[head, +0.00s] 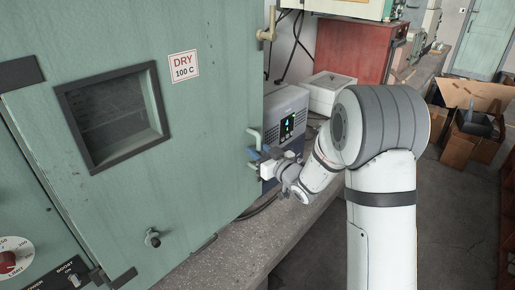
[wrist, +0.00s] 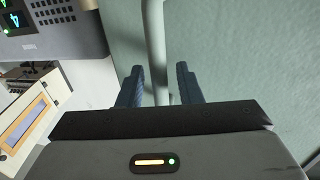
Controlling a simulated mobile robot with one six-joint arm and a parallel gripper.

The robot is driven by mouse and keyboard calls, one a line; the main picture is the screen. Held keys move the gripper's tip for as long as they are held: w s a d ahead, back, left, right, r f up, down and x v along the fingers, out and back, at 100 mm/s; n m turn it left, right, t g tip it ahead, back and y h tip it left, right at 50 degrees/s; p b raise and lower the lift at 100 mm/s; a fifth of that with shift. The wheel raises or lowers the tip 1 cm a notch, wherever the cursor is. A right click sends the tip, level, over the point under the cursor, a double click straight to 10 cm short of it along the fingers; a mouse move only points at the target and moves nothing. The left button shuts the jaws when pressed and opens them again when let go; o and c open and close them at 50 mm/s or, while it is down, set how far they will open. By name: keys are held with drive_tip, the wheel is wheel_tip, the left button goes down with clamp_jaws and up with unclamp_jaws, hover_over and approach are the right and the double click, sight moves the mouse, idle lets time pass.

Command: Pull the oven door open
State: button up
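The oven door (head: 215,120) is a large green panel with a dark-framed window and a "DRY 100 C" label, at the left of the head view. I cannot tell from here whether it stands slightly ajar. Its handle (head: 254,138) is a pale green upright bar near the door's right edge. The handle also shows in the wrist view (wrist: 153,40). My gripper (head: 259,155) is at the handle's lower part. In the wrist view its two blue fingers (wrist: 160,75) are apart, one on each side of the bar, with a visible gap on both sides.
A grey device (head: 287,120) with a lit display stands just right of the door, close to my gripper. A white box (head: 328,92) and a red cabinet (head: 355,50) stand farther back on the bench. Cardboard boxes (head: 472,135) lie on the floor at the right.

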drive_tip(key=shift+w+a, duration=0.1)
drive_tip(key=shift+c, duration=0.4)
clamp_jaws()
